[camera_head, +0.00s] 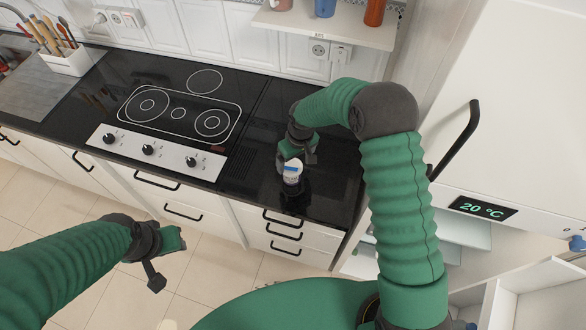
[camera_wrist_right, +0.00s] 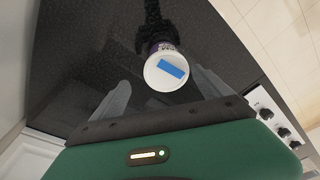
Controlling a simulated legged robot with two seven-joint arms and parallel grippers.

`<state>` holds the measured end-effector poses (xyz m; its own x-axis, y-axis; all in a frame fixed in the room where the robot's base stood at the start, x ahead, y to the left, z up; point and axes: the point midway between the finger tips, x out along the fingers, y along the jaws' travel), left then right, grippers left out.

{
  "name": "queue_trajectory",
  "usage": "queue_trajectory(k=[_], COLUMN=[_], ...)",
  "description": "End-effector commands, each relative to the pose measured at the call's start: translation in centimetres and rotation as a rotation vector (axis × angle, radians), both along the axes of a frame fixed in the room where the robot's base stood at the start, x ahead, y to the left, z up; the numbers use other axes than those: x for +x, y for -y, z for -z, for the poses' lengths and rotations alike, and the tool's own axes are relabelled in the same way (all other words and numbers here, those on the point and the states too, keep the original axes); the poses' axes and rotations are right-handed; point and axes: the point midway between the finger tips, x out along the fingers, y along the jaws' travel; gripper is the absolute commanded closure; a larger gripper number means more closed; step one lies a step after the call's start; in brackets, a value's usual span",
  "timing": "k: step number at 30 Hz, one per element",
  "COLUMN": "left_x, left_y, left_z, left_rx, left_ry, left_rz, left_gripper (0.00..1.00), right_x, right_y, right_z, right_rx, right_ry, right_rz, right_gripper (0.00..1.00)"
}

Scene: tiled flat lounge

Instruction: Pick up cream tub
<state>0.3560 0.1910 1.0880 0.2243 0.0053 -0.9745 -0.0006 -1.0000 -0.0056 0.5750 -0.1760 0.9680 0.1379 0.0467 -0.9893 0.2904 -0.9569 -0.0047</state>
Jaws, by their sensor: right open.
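The cream tub (camera_head: 292,173) is a small white round tub with a blue mark on its lid. It stands on the black counter, right of the hob. In the right wrist view the tub (camera_wrist_right: 166,70) shows its white lid with a blue strip, ahead of the fingers and near the middle. My right gripper (camera_head: 297,155) is just behind and above the tub. Its two grey fingers (camera_wrist_right: 165,95) are apart, with nothing held between them. My left gripper (camera_head: 165,258) hangs over the tiled floor, away from the counter; its finger opening is unclear.
The hob (camera_head: 178,113) with its knob panel lies left of the tub. A utensil holder (camera_head: 66,62) stands at the far left. A shelf (camera_head: 320,30) with several cups hangs above. The white fridge (camera_head: 510,120) is on the right. The counter around the tub is clear.

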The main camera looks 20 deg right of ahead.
Motion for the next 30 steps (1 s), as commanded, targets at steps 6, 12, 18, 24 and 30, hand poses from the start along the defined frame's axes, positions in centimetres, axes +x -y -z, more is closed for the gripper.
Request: queue_trajectory(k=[6, 12, 18, 24, 30], left_x=[0.0, 0.0, 0.0, 0.0, 0.0], left_y=[0.0, 0.0, 0.0, 0.0, 0.0], left_z=[-1.9, -2.0, -1.9, -1.9, -1.9], left_rx=[0.000, 0.000, 0.000, 0.000, 0.000], left_ry=[0.000, 0.000, 0.000, 0.000, 0.000], left_rz=[-0.001, -0.001, 0.000, 0.000, -0.001], left_gripper=[0.64, 0.64, 0.64, 0.64, 0.64], right_x=[-0.2, 0.3, 0.3, 0.3, 0.3], right_y=[-0.7, -0.5, -0.6, -0.7, -0.6], right_z=[2.9, 5.4, 5.4, 5.3, 5.3], right_rx=[0.003, 0.003, 0.002, 0.002, 0.002], right_ry=[-0.004, 0.000, 0.002, 0.002, 0.002], right_rz=[-0.002, 0.001, 0.001, 0.000, 0.001], right_gripper=[0.12, 0.12, 0.16, 0.42, 0.68])
